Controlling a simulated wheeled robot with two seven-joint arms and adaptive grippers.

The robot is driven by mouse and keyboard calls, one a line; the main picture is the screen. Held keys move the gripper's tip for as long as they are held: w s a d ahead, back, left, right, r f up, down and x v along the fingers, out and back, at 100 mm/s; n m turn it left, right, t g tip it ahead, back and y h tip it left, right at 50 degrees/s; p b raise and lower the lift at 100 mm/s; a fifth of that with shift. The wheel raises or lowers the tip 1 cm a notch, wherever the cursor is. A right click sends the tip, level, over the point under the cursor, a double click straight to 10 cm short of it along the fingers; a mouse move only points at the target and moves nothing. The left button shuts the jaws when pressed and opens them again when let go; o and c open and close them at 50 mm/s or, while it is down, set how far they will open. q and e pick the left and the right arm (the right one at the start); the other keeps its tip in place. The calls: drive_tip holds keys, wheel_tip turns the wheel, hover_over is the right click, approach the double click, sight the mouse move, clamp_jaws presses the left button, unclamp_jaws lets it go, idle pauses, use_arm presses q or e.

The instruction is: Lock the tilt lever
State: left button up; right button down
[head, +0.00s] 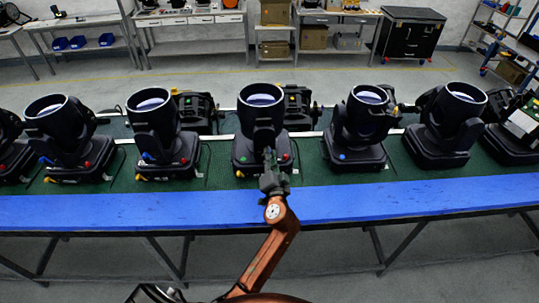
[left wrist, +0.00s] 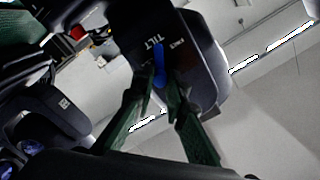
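The tilt lever (left wrist: 159,64) is a small blue bar on the dark head of a lamp, beside the printed word TILT; a smaller printed word next to it is hard to read. That lamp (head: 260,125) is the middle one on the bench in the head view. My left gripper (left wrist: 160,82) has its green fingers on either side of the lever's near end, with a narrow gap between the fingertips. I cannot tell whether either finger touches it. In the head view my left gripper (head: 270,165) is in front of the middle lamp and hides part of it. My right gripper is not in view.
Similar lamps stand close on both sides, one to the left (head: 160,130) and one to the right (head: 357,125). The bench has a green top and a blue front edge (head: 120,208). More equipment stands behind the lamps. The floor in front is clear.

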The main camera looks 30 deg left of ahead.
use_arm(q)
drive_tip(key=o, duration=0.4)
drive_tip(key=shift+o, duration=0.2)
wheel_tip(320, 180, up, 10)
drive_tip(key=shift+r, duration=0.1)
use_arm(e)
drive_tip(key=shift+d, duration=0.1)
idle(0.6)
